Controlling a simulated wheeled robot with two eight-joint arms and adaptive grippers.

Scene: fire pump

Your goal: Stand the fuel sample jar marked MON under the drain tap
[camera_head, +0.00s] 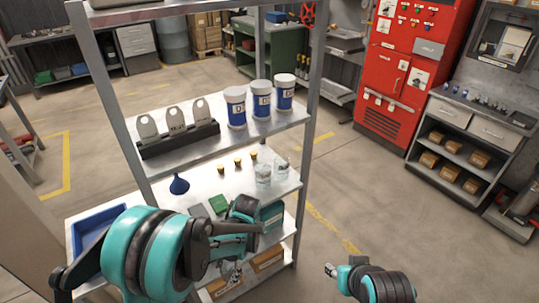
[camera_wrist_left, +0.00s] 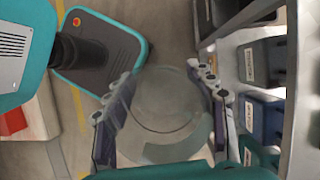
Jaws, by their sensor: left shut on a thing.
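My left gripper (camera_wrist_left: 160,78) is shut on a clear glass jar (camera_wrist_left: 166,112), which sits between its two fingers in the left wrist view. No marking on this jar can be read. In the head view my left arm reaches across the front of the shelf rack, and its gripper (camera_head: 230,271) is low and partly hidden. Two more clear jars, one left (camera_head: 263,173) and one right (camera_head: 280,167), stand on the middle shelf; their labels are too small to read. My right gripper (camera_head: 331,270) is at the bottom, its fingers unclear. I cannot make out the drain tap.
The metal rack (camera_head: 215,160) holds blue-and-white tubs (camera_head: 261,101), a stand of grey tags (camera_head: 178,138), a blue funnel (camera_head: 179,184) and small yellow-capped items (camera_head: 238,162). A red cabinet (camera_head: 405,75) stands behind. The floor right of the rack is clear.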

